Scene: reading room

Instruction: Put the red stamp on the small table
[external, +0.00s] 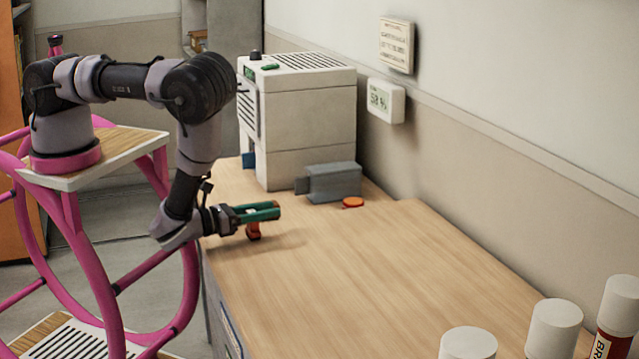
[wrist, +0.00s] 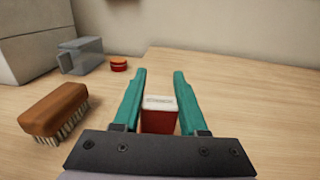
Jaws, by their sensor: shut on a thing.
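The red stamp (wrist: 158,117) is a small red block with a pale, marked top in the wrist view. It sits between the two teal fingers of my gripper (wrist: 158,95), which are shut on its sides. In the external view my gripper (external: 258,212) is over the near left edge of the wooden counter (external: 330,270), and the stamp (external: 253,231) shows as a red piece below the fingers. I cannot tell whether the stamp touches the counter. No separate small table can be made out in either view.
A brown brush (wrist: 54,108) lies left of my gripper. Behind it are a grey metal object (external: 333,182), a small orange-red round tin (external: 353,202) and a large white machine (external: 297,120). The counter's middle is clear.

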